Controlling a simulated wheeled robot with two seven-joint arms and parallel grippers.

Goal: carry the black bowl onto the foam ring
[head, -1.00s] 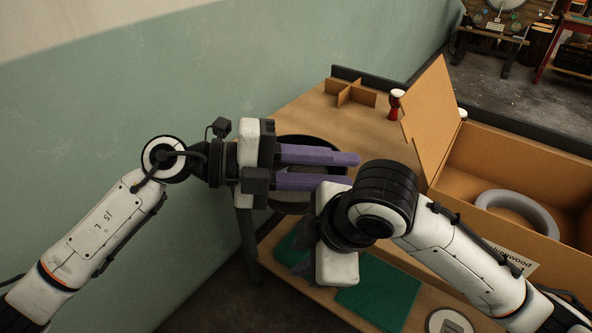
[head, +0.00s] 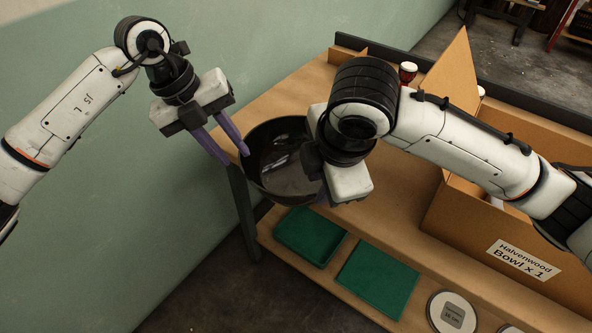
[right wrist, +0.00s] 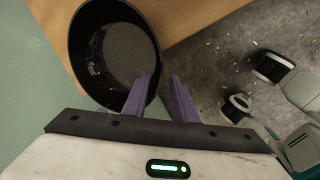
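The black bowl (head: 278,165) stands upright and empty at the table's left front edge. It also shows in the right wrist view (right wrist: 112,50). My left gripper (head: 239,160) is open, its purple fingers apart at the bowl's left rim. My right gripper (right wrist: 160,74) is open at the opposite side, with one finger over the bowl's inside and the other outside the rim. The foam ring in the cardboard box (head: 455,222) is mostly hidden behind my right arm.
The box's raised flap (head: 452,78) stands behind my right arm. A red and white drum (head: 407,72) and a cardboard divider (head: 356,53) are at the back. Green trays (head: 377,281) and a round pale disc (head: 452,312) lie on the lower shelf.

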